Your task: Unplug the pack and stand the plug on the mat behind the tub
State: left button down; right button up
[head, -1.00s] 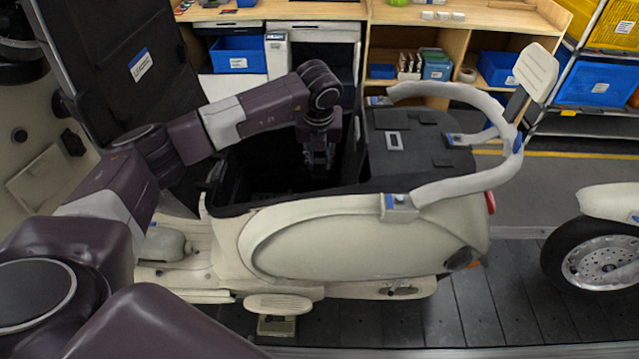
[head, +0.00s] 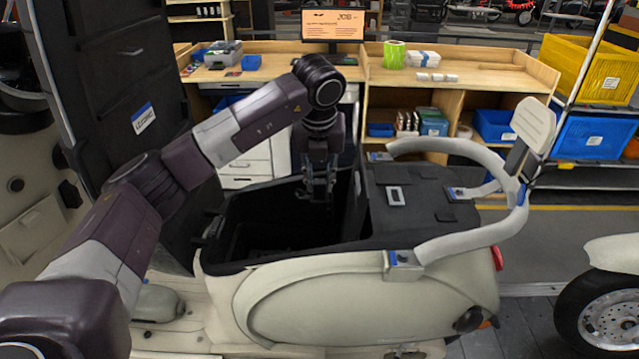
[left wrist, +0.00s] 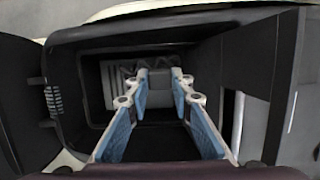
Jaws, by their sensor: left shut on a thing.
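My left gripper (head: 321,190) points down into the black open tub (head: 275,258) of the cream scooter body, near the tub's right end. In the left wrist view the gripper (left wrist: 161,80) has its blue-padded fingers around a small dark thing, taken as the plug, which is hard to make out against the dark tub. A grey, striped block, likely the pack (left wrist: 119,86), lies inside the tub beyond the fingers. The flat black surface, likely the mat (head: 425,176), lies behind the tub, to its right in the head view. My right gripper is not in view.
A pale grab rail (head: 470,238) curves around the black surface, with a backrest pad (head: 533,124) at its rear. A tall dark panel (head: 110,100) stands at the left. A wooden workbench (head: 460,75) with bins is behind.

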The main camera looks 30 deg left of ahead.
pick_arm(q)
jog(key=shift+r+p, duration=0.35)
jog(key=shift+r, duration=0.35)
jog(key=shift+r+p, duration=1.65)
jog(key=shift+r, duration=1)
jog(key=shift+r+p, duration=1.4)
jog(key=shift+r, duration=0.8)
notch_tip(320, 180, up, 6)
jog(key=p, duration=0.3)
send_over(320, 183)
jog(key=shift+a+r, duration=0.1)
jog(key=shift+r, duration=1.35)
jog(key=shift+w, duration=0.1)
